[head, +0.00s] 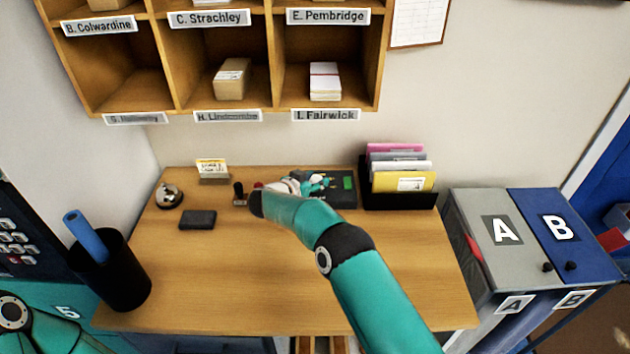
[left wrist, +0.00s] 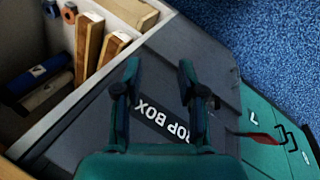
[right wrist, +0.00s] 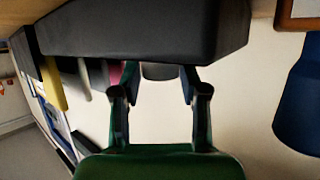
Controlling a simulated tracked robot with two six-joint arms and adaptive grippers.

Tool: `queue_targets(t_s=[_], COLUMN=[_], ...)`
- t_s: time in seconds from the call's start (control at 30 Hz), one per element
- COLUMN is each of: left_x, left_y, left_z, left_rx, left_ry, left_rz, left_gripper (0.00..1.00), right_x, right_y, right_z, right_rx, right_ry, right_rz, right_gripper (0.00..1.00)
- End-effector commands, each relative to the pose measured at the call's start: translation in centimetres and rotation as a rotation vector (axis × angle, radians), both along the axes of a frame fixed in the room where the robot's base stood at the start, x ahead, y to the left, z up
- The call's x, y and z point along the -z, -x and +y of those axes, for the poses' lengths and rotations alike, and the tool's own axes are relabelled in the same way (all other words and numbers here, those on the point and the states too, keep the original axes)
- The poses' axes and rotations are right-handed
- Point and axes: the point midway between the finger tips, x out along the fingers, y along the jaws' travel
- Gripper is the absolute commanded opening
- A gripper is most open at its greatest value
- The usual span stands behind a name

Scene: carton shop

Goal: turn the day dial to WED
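A dark device (head: 342,196) with a green display (head: 348,183) stands at the back of the desk. My right gripper (head: 320,181) is at its left part in the head view. In the right wrist view the device is a dark block (right wrist: 140,30) along the top. A dark rounded knob (right wrist: 160,72), which looks like the day dial, lies between the fingertips of my right gripper (right wrist: 157,76). These fingers are apart, and I see no clear contact. Day markings are not readable. My left gripper (left wrist: 158,75) is open and empty above a grey surface marked DROP BOX (left wrist: 168,122).
A black file holder (head: 398,196) with coloured folders stands right of the device. Pigeonholes (head: 190,108) hang above. The front of the desk (head: 230,285) is clear.

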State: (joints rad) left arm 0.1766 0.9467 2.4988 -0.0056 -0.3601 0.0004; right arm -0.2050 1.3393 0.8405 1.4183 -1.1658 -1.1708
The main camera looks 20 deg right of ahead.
Motion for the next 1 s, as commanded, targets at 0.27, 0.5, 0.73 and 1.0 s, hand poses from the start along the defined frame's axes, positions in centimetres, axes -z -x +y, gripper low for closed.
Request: queue_targets(t_s=[0.27, 0.5, 0.73, 1.0], left_x=[0.0, -0.1, -0.1, 0.0], left_y=[0.0, 0.0, 0.0, 0.0], left_z=[0.0, 0.0, 0.0, 0.0], left_rx=[0.000, 0.000, 0.000, 0.000], left_ry=[0.000, 0.000, 0.000, 0.000], left_rz=[0.000, 0.000, 0.000, 0.000], left_gripper=[0.40, 0.40, 0.40, 0.40], right_x=[0.1, -0.2, -1.5, -3.5], right_y=[0.0, 0.3, 2.3, 5.5], right_z=[0.1, 0.6, 3.2, 7.0], right_rx=[-0.001, -0.003, -0.007, -0.004], right_ry=[0.000, -0.002, -0.001, -0.001], right_rz=[0.001, 0.001, 0.002, 0.001], right_gripper=[0.63, 0.63, 0.63, 0.63])
